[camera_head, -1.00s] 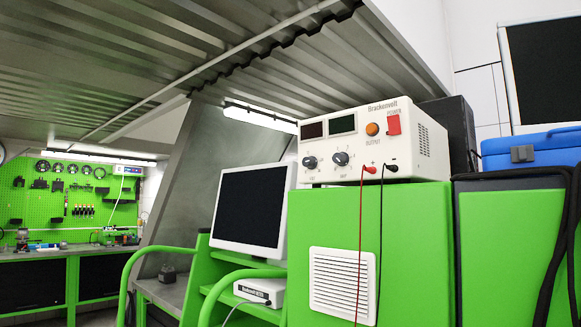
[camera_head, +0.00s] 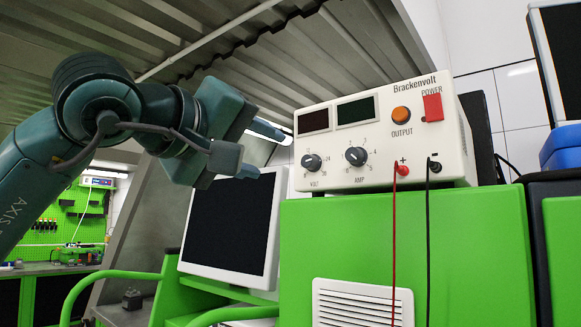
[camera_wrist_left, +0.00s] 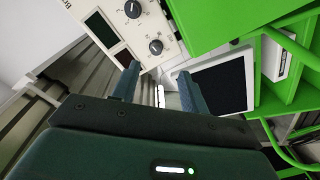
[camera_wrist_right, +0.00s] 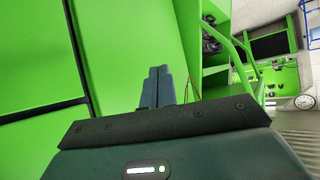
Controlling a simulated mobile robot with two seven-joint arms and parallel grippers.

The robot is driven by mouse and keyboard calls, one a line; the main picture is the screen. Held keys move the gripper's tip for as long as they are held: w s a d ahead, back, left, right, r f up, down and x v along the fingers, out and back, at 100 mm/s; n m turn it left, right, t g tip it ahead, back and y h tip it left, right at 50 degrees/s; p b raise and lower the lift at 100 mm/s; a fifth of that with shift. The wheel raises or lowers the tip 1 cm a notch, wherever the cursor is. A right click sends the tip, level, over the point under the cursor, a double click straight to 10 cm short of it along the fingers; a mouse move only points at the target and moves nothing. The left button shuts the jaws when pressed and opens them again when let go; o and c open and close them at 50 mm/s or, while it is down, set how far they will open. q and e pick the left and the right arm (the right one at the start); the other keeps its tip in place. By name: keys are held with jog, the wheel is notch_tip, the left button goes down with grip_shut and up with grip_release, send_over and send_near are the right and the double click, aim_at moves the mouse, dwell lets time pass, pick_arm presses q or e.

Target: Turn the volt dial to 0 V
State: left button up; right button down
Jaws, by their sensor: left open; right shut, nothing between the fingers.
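The white Brackenvolt power supply (camera_head: 455,148) stands on a green cabinet. Its volt dial (camera_head: 312,162) is the dark left knob on the front panel; its exact setting is too small to read. The volt dial also shows in the left wrist view (camera_wrist_left: 156,46), just beyond the fingertips. My left gripper (camera_head: 264,152) is open and empty, left of the volt dial and apart from it, its fingers pointing toward the panel. My right gripper (camera_wrist_right: 158,70) is shut and empty in the right wrist view, near green surfaces; it is out of the head view.
The amp dial (camera_head: 356,156) sits just right of the volt dial. The orange output button (camera_head: 401,114) and red power switch (camera_head: 433,107) are above right. Red (camera_head: 394,230) and black (camera_head: 427,230) leads hang down the cabinet front. A monitor (camera_head: 232,226) stands below my left gripper.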

aim_at(307, 161)
pick_arm(q)
jog(key=shift+t, duration=0.3)
jog(key=p+x, duration=0.1)
jog(key=x, duration=0.3)
jog(key=p+x, duration=0.2)
jog(key=x, duration=0.1)
jog(key=r+p+x, duration=0.1)
jog(key=x, duration=0.3)
jog(key=shift+w+p, duration=0.35)
jog(key=shift+w, duration=0.1)
jog(key=shift+w+d, duration=0.15)
jog(key=shift+w, duration=0.25)
pick_arm(e)
jog(key=shift+s+d+r+m+g+h, duration=0.15)
jog(key=shift+d+r+m+g+h, duration=0.2)
jog(key=shift+d+r+h, duration=0.3)
jog(key=shift+d+f, duration=0.1)
jog(key=shift+d, duration=0.05)
pick_arm(q)
grip_shut()
pick_arm(e)
jog(key=shift+s, duration=0.2)
